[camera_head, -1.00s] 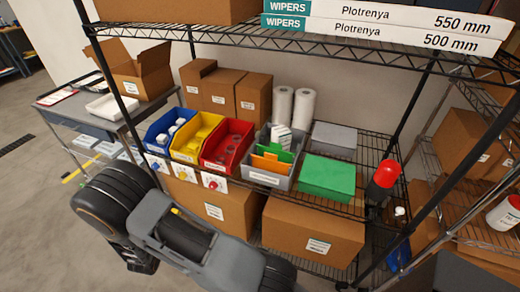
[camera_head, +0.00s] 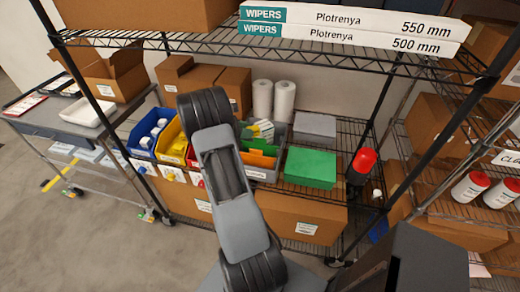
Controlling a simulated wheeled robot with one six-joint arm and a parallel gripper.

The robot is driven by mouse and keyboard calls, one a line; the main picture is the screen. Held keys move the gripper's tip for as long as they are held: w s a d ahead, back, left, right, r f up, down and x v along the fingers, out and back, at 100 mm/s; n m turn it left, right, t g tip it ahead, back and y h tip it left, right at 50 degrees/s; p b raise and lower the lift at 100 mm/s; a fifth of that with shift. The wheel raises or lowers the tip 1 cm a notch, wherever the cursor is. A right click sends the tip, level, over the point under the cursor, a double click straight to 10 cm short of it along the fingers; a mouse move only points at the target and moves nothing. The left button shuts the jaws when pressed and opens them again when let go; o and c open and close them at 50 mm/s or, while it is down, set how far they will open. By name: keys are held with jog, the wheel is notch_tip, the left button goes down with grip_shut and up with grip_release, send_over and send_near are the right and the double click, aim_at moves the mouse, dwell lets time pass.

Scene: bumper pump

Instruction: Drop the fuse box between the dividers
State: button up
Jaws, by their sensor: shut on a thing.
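A grey bin (camera_head: 262,174) stands on the middle wire shelf, just right of my arm. An orange divider (camera_head: 258,160) and a green divider (camera_head: 268,147) stand across it, the orange one nearer the front. White and yellow items show in its back part. My arm crosses the middle of the view and covers the bin's left side. My gripper does not show; it is hidden behind the arm or out of view. I cannot make out the fuse box.
Blue (camera_head: 150,135) and yellow (camera_head: 175,147) bins stand left of the arm, which mostly hides a red bin (camera_head: 194,165). A green box (camera_head: 311,168), a grey box (camera_head: 315,128) and a red-capped bottle (camera_head: 363,165) stand right. The upper shelf (camera_head: 330,62) overhangs them.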

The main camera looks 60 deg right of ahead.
jog(key=shift+s+d+r+m, duration=0.2)
jog(key=shift+s+d+r, duration=0.05)
jog(key=shift+s+d, duration=0.2)
jog(key=shift+s+d+r+m, duration=0.2)
jog(key=shift+s+d, duration=0.1)
jog(key=shift+s, duration=0.15)
jog(key=shift+s+d+f+g+y, duration=0.1)
jog(key=shift+g+y, duration=0.2)
notch_tip(320, 180, down, 6)
jog(key=b, duration=0.4)
jog(key=shift+r, duration=0.2)
jog(key=o, duration=1)
jog(key=b+v, duration=0.2)
jog(key=v, duration=1.2)
